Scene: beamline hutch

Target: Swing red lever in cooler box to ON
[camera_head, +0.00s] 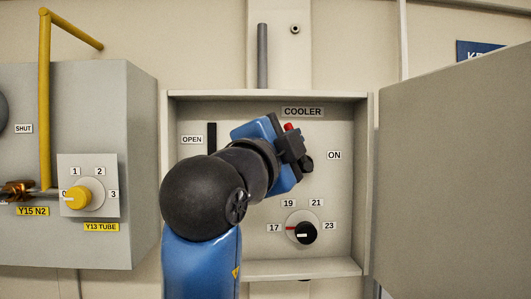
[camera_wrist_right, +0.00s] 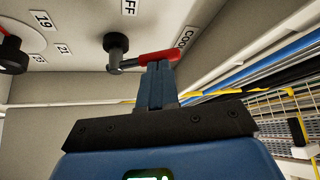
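The open cooler box (camera_head: 363,190) is on the wall, its COOLER label (camera_head: 302,112) at the top. The red lever (camera_wrist_right: 160,56) pivots on a black hub (camera_wrist_right: 116,44) and points toward the COOLER label. Its red end (camera_head: 288,126) just shows in the head view. The ON label (camera_head: 334,155) is to its right; an OFF label (camera_wrist_right: 130,8) shows in the wrist view. My right gripper (camera_wrist_right: 160,66) has its fingers together, tips right at the lever's red grip; whether they clasp it or only touch is unclear. My left gripper is out of view.
A dial (camera_head: 305,233) marked 17 to 23 sits low in the box. A black bar (camera_head: 212,138) is by the OPEN label. The open door (camera_head: 455,170) stands at the right; a grey cabinet (camera_head: 128,160) with a yellow knob (camera_head: 77,198) at the left.

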